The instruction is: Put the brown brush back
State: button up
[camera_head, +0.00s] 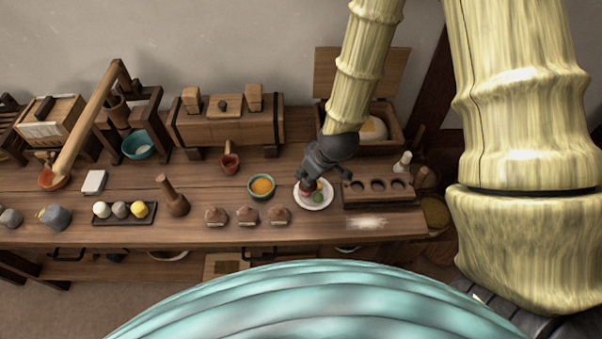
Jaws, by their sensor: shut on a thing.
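My gripper (308,180) is low over a small white plate (326,201) right of the table's middle. Its fingers are shut on a small dark red-brown thing (306,188), mostly hidden by the fingers. I cannot tell whether this is the brown brush, or whether it touches the plate. A green ball (317,197) sits on the plate, with something orange partly hidden behind the fingers. Three small brown pieces with narrow tops (247,216) stand in a row near the front edge. They are too small to identify surely.
A bowl of orange powder (262,186) stands left of the plate. A dark holder with three round holes (380,188) is right, with white powder (363,223) in front. A wooden pestle (173,197) and a tray of balls (124,211) are left. Boxes line the back.

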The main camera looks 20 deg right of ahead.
jog(key=s+f+n+y+b, duration=0.1)
jog(key=s+n+b, duration=0.1)
jog(key=s+n, duration=0.25)
jog(key=shift+g, duration=0.4)
jog(key=shift+w+d+f+p, duration=0.1)
jog(key=shift+w+f+p, duration=0.85)
jog(key=shift+w, duration=1.6)
jog(key=shift+w+d+f+p, duration=0.1)
jog(key=shift+w+f+p, duration=0.85)
jog(key=shift+w, duration=1.65)
jog(key=shift+w+d+f+p, duration=0.1)
jog(key=shift+w+f+p, duration=0.85)
jog(key=shift+w, duration=1.6)
jog(key=o, duration=1.1)
jog(key=shift+c, duration=0.2)
jog(key=b+v, duration=0.2)
jog(key=v, duration=1)
jog(key=shift+d+b, duration=0.2)
jog(key=shift+b, duration=0.2)
jog(key=shift+r, duration=0.1)
